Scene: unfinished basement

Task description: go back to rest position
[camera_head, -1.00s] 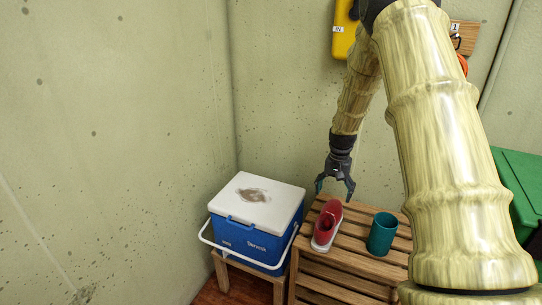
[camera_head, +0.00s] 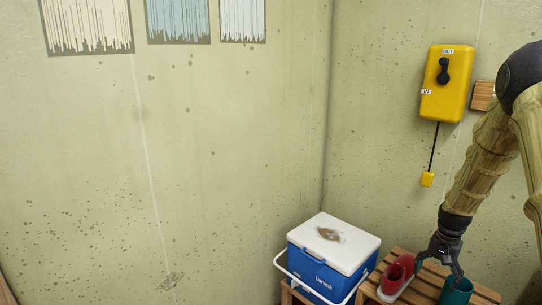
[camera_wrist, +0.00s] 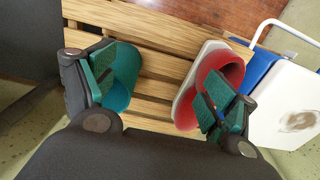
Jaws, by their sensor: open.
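My gripper (camera_head: 440,270) is open and empty in the head view, above a slatted wooden bench (camera_head: 428,284). In the wrist view its two green-padded fingers (camera_wrist: 163,90) are spread apart. A teal cup (camera_head: 457,291) stands on the bench to the right, cut by the lower picture edge. It also shows in the wrist view (camera_wrist: 124,70), partly behind the other finger. I cannot tell whether the fingers touch either thing.
A blue cooler with a white lid (camera_head: 322,266) stands left of the bench, its lid marked with a brown stain. Striped pictures (camera_head: 178,20) hang on the left wall.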

